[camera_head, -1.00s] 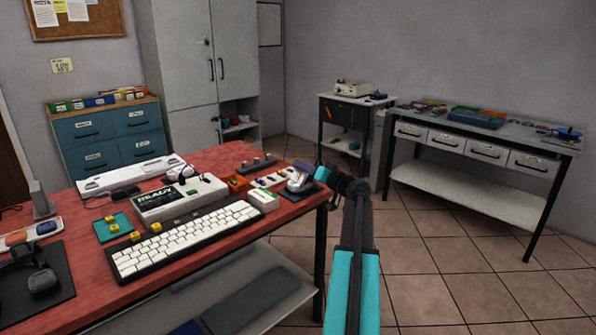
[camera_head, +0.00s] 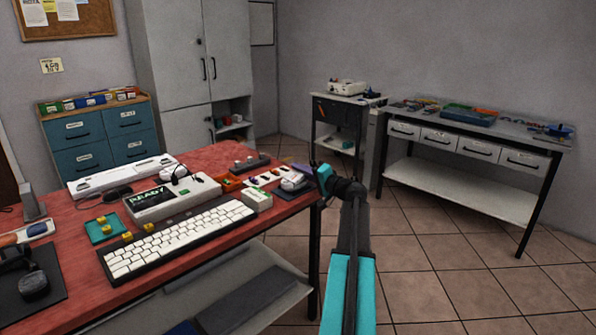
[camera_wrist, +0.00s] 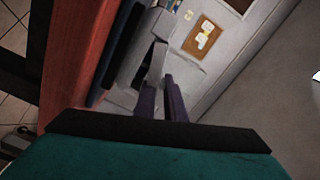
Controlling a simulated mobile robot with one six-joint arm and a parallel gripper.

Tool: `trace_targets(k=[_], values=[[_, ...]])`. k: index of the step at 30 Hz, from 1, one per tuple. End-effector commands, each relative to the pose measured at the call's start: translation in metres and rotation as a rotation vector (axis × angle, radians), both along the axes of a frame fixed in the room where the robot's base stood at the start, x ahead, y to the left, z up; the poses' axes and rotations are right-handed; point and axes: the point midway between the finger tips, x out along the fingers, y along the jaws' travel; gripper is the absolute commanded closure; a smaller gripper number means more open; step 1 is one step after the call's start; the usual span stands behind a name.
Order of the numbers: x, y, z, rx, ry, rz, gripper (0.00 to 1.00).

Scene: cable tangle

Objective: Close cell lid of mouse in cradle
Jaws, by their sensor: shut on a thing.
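The pale grey mouse (camera_head: 291,181) sits at the right end of the red table, on a dark base (camera_head: 297,193) that looks like the cradle. My gripper (camera_head: 303,169) is at the mouse's far right side, its purple fingers low beside it. In the wrist view the two purple fingers (camera_wrist: 162,101) are close together, with a pale grey piece (camera_wrist: 157,66) between or just beyond their tips. My gripper is shut on this piece. I cannot tell whether it is the cell lid or another part of the mouse. The lid's position is too small to make out.
On the red table (camera_head: 70,235), a white keyboard (camera_head: 175,240), a device reading READY (camera_head: 170,197) and a small green-white box (camera_head: 257,200) stand left of the mouse. A dark block (camera_head: 250,162) lies behind. Open floor is to the right of the table.

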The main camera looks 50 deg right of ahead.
Motion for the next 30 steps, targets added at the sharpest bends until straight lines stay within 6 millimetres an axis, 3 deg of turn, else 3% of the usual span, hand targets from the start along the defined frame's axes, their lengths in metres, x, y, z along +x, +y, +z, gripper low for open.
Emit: trace_targets(k=[9, 10, 12, 30], values=[[0.0008, 0.002, -0.002, 0.0, 0.003, 0.005, 1.0], [0.0009, 0.002, -0.002, -0.001, 0.003, 0.005, 0.87], [0.0007, 0.0018, -0.0019, -0.001, 0.003, 0.004, 0.79], [-0.0033, 0.0015, -0.0037, -0.001, 0.005, 0.0, 0.79]])
